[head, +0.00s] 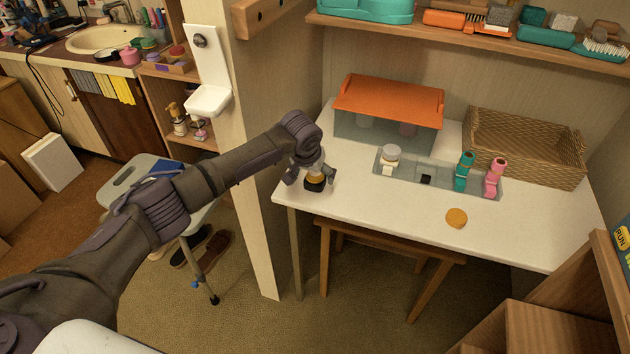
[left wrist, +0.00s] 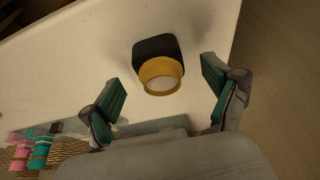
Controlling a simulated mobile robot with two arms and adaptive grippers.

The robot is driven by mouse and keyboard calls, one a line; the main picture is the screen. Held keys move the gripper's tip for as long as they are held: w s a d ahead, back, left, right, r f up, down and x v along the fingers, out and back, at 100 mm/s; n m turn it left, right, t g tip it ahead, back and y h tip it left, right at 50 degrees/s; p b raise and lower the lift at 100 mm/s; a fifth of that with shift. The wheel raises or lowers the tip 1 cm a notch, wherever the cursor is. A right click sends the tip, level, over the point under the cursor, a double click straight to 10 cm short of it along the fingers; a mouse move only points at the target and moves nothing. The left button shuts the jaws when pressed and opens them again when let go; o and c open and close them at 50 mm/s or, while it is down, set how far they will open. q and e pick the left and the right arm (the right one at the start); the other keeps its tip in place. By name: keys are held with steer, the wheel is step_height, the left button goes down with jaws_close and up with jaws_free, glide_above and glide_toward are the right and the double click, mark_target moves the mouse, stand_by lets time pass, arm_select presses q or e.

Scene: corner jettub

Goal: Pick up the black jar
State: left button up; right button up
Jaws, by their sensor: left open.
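The black jar (left wrist: 155,46) has a dark body and a yellow-orange ring at its mouth with a pale inside. In the left wrist view it lies between and just beyond the two spread fingers of my left gripper (left wrist: 165,98). Neither finger appears to touch it. In the head view the black jar (head: 315,184) stands at the left end of the white table (head: 400,215), partly hidden by my left gripper (head: 308,176), which is over it. My right gripper does not show.
An orange-lidded clear box (head: 388,100) stands behind. A clear tray (head: 440,181) holds a white jar (head: 389,158), a green bottle (head: 463,172) and a pink bottle (head: 493,178). A wicker basket (head: 525,147) is at the right. An orange disc (head: 456,218) lies near the front edge.

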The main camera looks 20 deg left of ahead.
arm_select(q)
steer(key=shift+x, duration=1.2)
steer(key=c, duration=1.4)
steer(key=shift+o, duration=0.2)
steer(key=shift+r, duration=0.1)
